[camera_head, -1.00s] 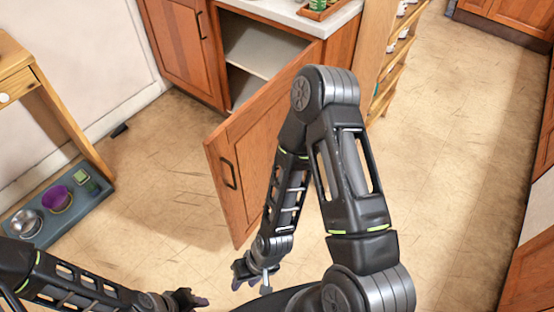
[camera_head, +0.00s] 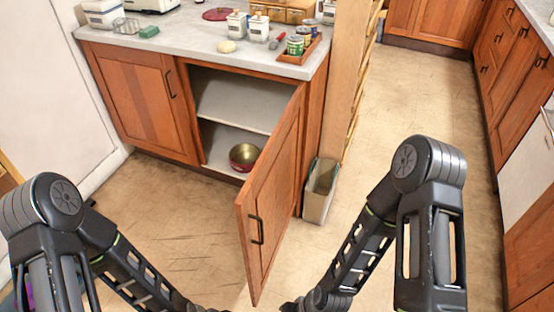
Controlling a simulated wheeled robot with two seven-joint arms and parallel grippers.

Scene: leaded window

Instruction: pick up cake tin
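A round, open tin (camera_head: 244,157), dark red outside and gold inside, stands on the floor of the open lower cabinet; it looks like the cake tin. The cabinet door (camera_head: 272,195) is swung open toward me, to the right of the tin. My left gripper (camera_head: 208,309) is at the bottom edge, mostly cut off, well short of the tin. My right gripper (camera_head: 298,305) is at the bottom edge, right of the door's lower corner. Neither gripper's fingers show clearly.
The counter (camera_head: 190,38) above holds white canisters (camera_head: 237,25), a tray (camera_head: 299,48) of cans and other items. A grey bin (camera_head: 320,190) stands right of the cabinet beside a wooden shelf unit (camera_head: 350,85). Floor is free before the cabinet and on the right.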

